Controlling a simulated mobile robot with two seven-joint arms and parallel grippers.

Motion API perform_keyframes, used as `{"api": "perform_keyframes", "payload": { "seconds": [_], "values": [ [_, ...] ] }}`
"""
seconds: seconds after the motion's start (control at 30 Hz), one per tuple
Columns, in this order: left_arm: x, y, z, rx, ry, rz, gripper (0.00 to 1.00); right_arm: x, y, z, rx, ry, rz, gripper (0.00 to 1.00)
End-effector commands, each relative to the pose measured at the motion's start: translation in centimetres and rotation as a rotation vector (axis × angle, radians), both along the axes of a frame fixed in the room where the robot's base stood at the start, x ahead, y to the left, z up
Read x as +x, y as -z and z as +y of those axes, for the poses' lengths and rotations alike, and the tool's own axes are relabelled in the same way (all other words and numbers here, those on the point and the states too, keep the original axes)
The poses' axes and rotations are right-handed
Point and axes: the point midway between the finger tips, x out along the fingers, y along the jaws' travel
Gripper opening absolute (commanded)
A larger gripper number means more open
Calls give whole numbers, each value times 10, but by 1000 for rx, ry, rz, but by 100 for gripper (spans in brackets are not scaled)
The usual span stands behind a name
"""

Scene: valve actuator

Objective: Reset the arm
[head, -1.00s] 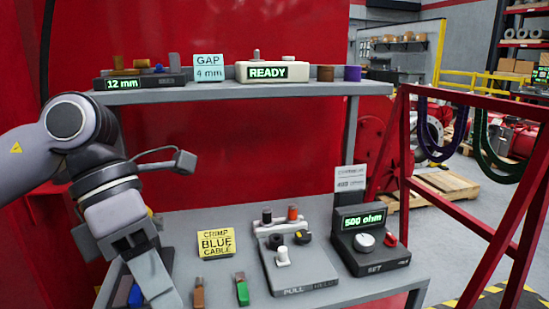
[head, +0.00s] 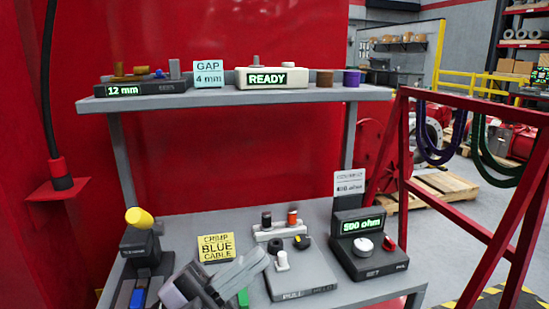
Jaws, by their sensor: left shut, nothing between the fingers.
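My left gripper (head: 250,268) is low at the bottom edge of the head view, in front of the lower shelf. Its fingers are shut with nothing between them. They slant up and to the right, in front of the yellow "CRIMP BLUE CABLE" card (head: 216,247) and partly over a green-handled piece (head: 243,297). I cannot tell whether it touches anything. Most of my left arm is below the picture. My right gripper is not in view.
Left of my gripper stands a dark device with a yellow knob (head: 139,218). To the right are a grey panel marked PULL (head: 305,285) and a "500 ohm" meter (head: 363,245). The upper shelf (head: 215,98) holds several devices. A red frame (head: 460,230) stands at right.

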Motion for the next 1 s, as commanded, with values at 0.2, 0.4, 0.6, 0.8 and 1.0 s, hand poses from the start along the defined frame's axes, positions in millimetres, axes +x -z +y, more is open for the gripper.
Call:
{"api": "perform_keyframes", "payload": {
  "seconds": [0.2,0.4,0.6,0.8,1.0],
  "values": [
    [32,79,41,-121,-241,437,0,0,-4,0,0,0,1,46],
    [28,180,86,-172,-457,847,0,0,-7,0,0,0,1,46],
    [-22,288,130,-180,-654,1266,0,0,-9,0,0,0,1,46],
    [-88,361,159,-161,-788,1575,0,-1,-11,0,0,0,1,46],
    [-117,383,168,-150,-832,1686,0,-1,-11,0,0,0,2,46]
  ]
}}
